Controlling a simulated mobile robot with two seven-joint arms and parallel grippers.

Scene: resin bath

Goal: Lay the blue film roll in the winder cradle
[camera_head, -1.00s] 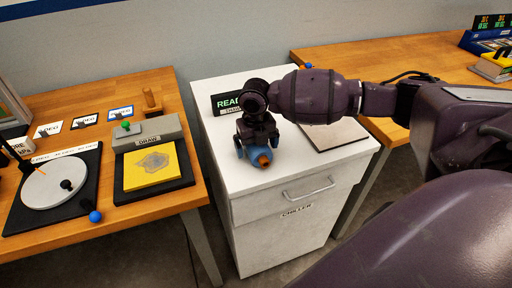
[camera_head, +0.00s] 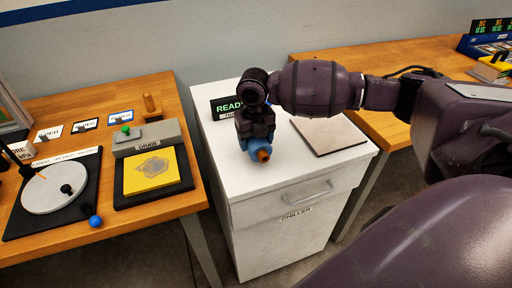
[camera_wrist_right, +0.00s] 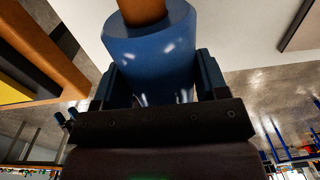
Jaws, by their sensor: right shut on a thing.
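The blue film roll (camera_head: 257,152) has an orange-brown core end that points toward the front in the head view. My right gripper (camera_head: 256,138) is shut on it, above the white chiller cabinet's top. In the right wrist view the blue roll (camera_wrist_right: 150,45) sits between the two fingers of my right gripper (camera_wrist_right: 152,80), with the brown core sticking out at the top. I cannot tell if the roll touches the cabinet top. I cannot make out a winder cradle in these frames. My left gripper is not in view.
The white chiller cabinet (camera_head: 240,190) carries a READY sign (camera_head: 229,107) and a flat beige plate (camera_head: 328,134). The left wooden table (camera_head: 75,240) holds a round dial, a yellow pad (camera_head: 151,170) and a grey lever box. Another wooden table (camera_head: 400,65) stands at the right.

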